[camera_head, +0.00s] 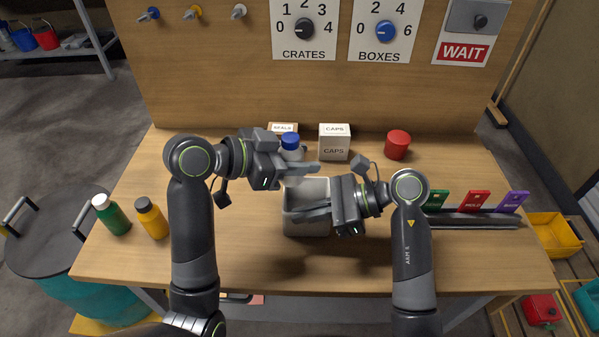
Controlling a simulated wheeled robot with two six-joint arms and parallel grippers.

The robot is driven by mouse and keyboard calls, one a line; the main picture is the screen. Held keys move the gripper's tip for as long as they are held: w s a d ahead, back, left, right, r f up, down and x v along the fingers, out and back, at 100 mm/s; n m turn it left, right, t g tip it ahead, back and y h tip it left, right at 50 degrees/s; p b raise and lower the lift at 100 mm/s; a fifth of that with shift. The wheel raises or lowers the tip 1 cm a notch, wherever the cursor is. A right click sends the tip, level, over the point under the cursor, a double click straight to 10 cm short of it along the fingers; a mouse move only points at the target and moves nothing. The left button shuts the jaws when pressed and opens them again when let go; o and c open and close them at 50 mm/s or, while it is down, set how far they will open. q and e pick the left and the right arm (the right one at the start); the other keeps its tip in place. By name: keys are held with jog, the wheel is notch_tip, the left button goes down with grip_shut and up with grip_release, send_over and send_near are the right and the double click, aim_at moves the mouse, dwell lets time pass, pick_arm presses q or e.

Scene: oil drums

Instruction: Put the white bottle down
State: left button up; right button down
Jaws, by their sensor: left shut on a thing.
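The white bottle (292,154) with a blue cap stands out behind the fingers of my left gripper (304,172), near the middle of the table. My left gripper is shut on it, and the fingers and wrist hide its lower part, so I cannot tell whether its base touches anything. My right gripper (312,214) is lower in the picture, over the pale grey bin (305,230), with its fingers pointing left. Its finger gap is not clear.
Behind are the seals box (283,128), caps box (334,148) and a red cup (398,144). Green (112,215) and yellow (151,219) bottles stand at the left. Coloured tags (473,201) stand in a dark rail (470,221) at the right. The front table strip is clear.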

pick_arm(q)
jog(key=shift+f, duration=1.9)
jog(key=shift+f, duration=0.15)
jog(key=o, duration=1)
jog(key=shift+o, duration=0.2)
jog(key=shift+a+r, duration=0.1)
jog(key=shift+r, duration=0.1)
jog(key=v, duration=1.1)
jog(key=shift+s+a+r, duration=0.25)
jog(key=shift+a, duration=0.05)
pick_arm(e)
jog(key=c, duration=1.6)
grip_release()
